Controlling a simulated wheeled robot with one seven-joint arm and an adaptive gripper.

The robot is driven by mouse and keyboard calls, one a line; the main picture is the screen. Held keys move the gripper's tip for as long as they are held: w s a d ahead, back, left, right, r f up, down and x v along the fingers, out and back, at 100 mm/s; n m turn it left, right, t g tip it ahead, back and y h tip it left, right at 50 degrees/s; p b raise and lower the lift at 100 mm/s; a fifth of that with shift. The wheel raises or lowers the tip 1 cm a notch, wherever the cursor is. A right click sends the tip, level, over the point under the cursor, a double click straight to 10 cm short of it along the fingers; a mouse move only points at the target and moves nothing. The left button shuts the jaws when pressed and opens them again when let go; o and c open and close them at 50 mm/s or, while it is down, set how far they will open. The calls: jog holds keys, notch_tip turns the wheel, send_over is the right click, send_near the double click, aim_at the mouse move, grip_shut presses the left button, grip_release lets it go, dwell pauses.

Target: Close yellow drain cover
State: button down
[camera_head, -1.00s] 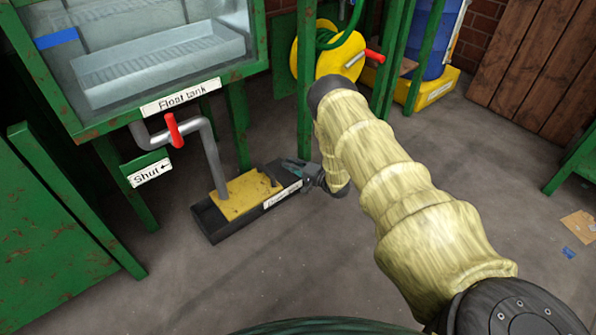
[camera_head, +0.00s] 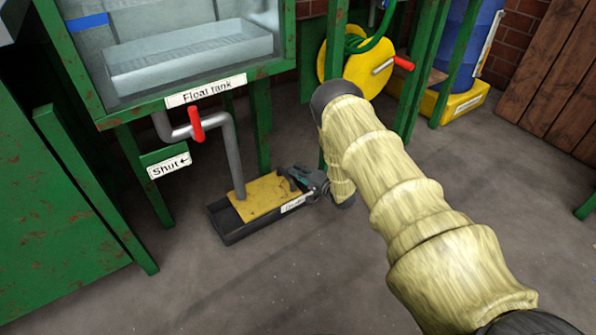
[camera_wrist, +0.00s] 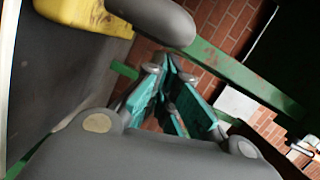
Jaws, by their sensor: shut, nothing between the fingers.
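The yellow drain cover (camera_head: 256,204) lies flat on the black drain tray (camera_head: 228,232) on the floor. Dark tray shows uncovered to its left and front. The grey pipe (camera_head: 234,165) comes down at the cover's left part. My gripper (camera_head: 298,176) is shut and empty at the cover's right end, low by the labelled tray edge. I cannot tell whether it touches the cover. In the wrist view my teal fingers (camera_wrist: 172,95) are together, with a yellow piece (camera_wrist: 88,14) at the upper left, probably the cover.
The float tank (camera_head: 190,62) stands on a green frame above the tray. Its red valve handle (camera_head: 196,124) is above a "Shut" sign (camera_head: 168,167). A yellow hose reel (camera_head: 345,66) and green posts stand behind my arm. Grey floor in front is clear.

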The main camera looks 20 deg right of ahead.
aim_at(286, 175)
jog(key=a+p, duration=0.1)
jog(key=a, duration=0.2)
jog(key=s+a+p, duration=0.1)
jog(key=a, duration=0.2)
jog(key=a+p, duration=0.2)
jog(key=shift+s+a+r, duration=0.1)
jog(key=shift+s+a, duration=0.3)
jog(key=shift+a, duration=0.35)
jog(key=d, duration=0.4)
jog(key=shift+w+d+r, duration=0.3)
jog(key=shift+w+r, duration=0.05)
jog(key=shift+w, duration=0.05)
jog(key=p+v, duration=0.4)
jog(key=v, duration=0.6)
jog(key=shift+p, duration=0.3)
jog(key=shift+s+a+f, duration=0.1)
